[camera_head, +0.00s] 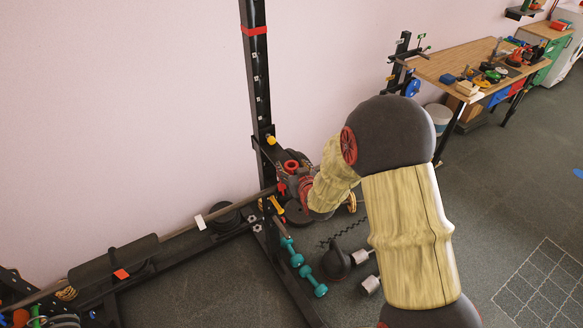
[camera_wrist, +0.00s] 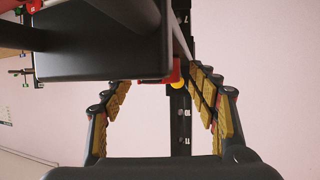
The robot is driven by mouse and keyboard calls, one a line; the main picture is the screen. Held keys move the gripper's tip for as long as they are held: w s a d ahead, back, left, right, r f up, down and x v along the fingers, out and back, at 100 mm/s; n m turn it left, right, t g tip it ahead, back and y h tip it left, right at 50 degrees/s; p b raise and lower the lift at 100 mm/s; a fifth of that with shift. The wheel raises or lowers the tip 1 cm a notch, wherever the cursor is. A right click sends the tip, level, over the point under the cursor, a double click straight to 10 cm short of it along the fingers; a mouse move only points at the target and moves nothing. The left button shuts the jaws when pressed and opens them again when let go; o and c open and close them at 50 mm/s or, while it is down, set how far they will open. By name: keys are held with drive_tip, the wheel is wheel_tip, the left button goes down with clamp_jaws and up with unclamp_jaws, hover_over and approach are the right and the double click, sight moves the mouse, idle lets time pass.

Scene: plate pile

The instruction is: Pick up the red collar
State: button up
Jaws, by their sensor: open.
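A red ring-shaped piece, which looks like the red collar (camera_head: 291,166), sits on a dark bracket at the black rack upright in the head view. My gripper (camera_wrist: 160,78) is open, its yellow-padded fingers spread to either side in the wrist view. A dark flat block (camera_wrist: 100,45) covers the upper left of that view and reaches between the fingers. A small red part (camera_wrist: 173,73) shows at its edge; I cannot tell whether it is the collar. In the head view, my arm's end is close beside the collar, and the fingers are hard to make out.
The rack upright (camera_head: 259,80) carries a red band and a yellow knob (camera_head: 271,140). A long bar (camera_head: 185,232) runs to the lower left. Teal dumbbells (camera_head: 306,272) and a kettlebell (camera_head: 335,263) lie on the floor. A cluttered wooden table (camera_head: 455,60) stands behind right.

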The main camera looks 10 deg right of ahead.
drive_tip(key=c, duration=0.3)
drive_tip(key=c, duration=1)
drive_tip(key=shift+r, duration=0.1)
